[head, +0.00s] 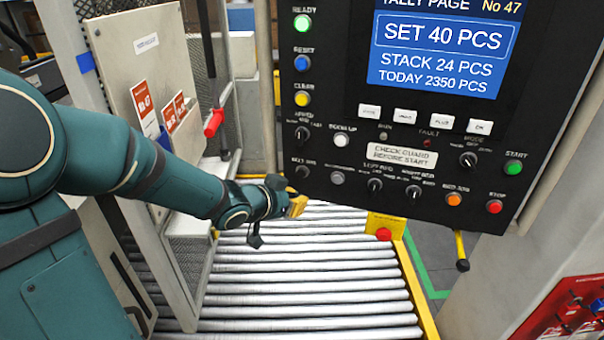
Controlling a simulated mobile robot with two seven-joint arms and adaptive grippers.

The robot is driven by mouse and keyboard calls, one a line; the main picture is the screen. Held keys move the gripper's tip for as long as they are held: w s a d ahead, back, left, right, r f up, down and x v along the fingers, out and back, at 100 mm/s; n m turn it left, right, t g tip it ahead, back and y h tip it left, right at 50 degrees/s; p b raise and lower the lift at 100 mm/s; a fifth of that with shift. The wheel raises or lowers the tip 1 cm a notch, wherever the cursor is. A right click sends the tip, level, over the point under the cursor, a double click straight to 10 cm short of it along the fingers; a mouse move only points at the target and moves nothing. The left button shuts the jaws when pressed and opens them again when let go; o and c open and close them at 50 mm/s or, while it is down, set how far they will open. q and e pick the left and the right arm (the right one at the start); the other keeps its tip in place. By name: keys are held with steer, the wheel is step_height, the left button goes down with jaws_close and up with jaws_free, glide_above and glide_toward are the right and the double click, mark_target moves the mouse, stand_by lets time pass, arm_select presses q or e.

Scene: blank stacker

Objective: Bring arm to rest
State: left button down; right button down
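My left arm (150,165) comes in from the left and reaches across to the lower left corner of the black control panel (335,100). My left gripper (284,207) is at its end, above the roller conveyor (310,287). A small yellow part (297,205) shows at the gripper's tip; I cannot tell whether it belongs to the gripper or lies beyond it. The fingers are seen from behind and partly hidden, so their opening is unclear. My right gripper is not in view.
The panel carries a lit screen (438,48), several knobs and coloured buttons. A beige cabinet (130,60) and mesh guard with a red handle (214,122) stand close to my arm. A yellow box with a red button (384,234) is beside the rollers. The rollers are bare.

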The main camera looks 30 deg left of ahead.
arm_select(q)
steer(key=d+f+n+g+h, duration=0.1)
steer(key=d+f+n+g, duration=0.15)
steer(key=d+f, duration=0.65)
steer(key=s+d+f+n+g, duration=0.1)
steer(key=s+d+f+g, duration=0.3)
steer(key=s+f, duration=0.3)
steer(key=s+d+f+n+g, duration=0.1)
steer(key=s+d+f+g, duration=0.2)
steer(key=s+d+f, duration=0.4)
step_height(320, 180, down, 8)
steer(key=shift+s+r+g, duration=0.1)
steer(key=shift+s+g, duration=0.25)
steer(key=shift+s, duration=0.25)
steer(key=shift+d, duration=0.1)
